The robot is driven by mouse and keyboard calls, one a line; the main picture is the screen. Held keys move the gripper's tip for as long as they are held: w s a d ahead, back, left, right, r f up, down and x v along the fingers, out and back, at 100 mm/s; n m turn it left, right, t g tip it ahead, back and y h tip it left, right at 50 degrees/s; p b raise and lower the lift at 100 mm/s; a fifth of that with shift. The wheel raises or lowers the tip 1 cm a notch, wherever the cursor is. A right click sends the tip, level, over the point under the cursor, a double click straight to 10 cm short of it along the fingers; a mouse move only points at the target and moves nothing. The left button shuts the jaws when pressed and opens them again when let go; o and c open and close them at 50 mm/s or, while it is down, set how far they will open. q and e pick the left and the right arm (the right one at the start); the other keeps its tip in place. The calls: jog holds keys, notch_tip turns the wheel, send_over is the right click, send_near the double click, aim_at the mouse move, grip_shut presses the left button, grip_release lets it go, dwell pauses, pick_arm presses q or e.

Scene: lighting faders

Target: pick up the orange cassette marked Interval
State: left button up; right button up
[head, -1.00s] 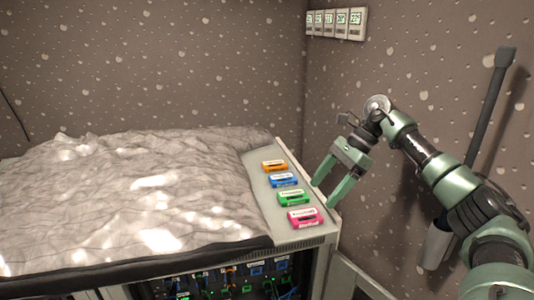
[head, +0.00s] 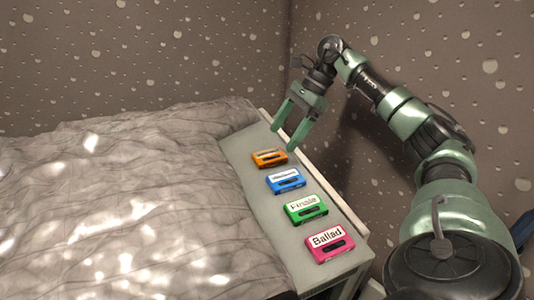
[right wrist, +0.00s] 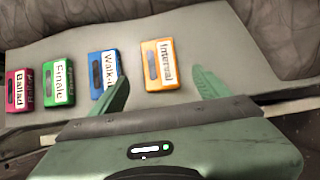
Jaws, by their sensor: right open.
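The orange cassette (head: 269,158) lies flat at the far end of a row on the grey ledge (head: 250,144). In the right wrist view, the orange cassette (right wrist: 157,66) shows its white label reading Interval, and it appears between my two fingertips. My right gripper (head: 282,138) is open and empty, with its green fingers just behind and right of the orange cassette, apart from it. In the right wrist view, the left fingertip overlaps the edge of the blue cassette (right wrist: 102,72). My left gripper is not in view.
Next to the orange cassette are the blue one, a green cassette (head: 306,208) marked Finale and a pink cassette (head: 329,242) marked Ballad. A crumpled grey cover (head: 110,210) borders the ledge on the left. A dimpled wall (head: 400,40) stands behind.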

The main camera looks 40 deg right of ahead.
aim_at(270, 155)
jog(key=shift+a+f, duration=0.35)
jog(key=shift+a, duration=0.05)
jog(key=p+x, duration=0.2)
jog(key=x, duration=0.3)
jog(key=shift+w, duration=0.15)
jog(key=shift+d, duration=0.1)
jog(key=c, duration=1.4)
jog(key=shift+c, duration=0.4)
jog(key=shift+r, duration=0.2)
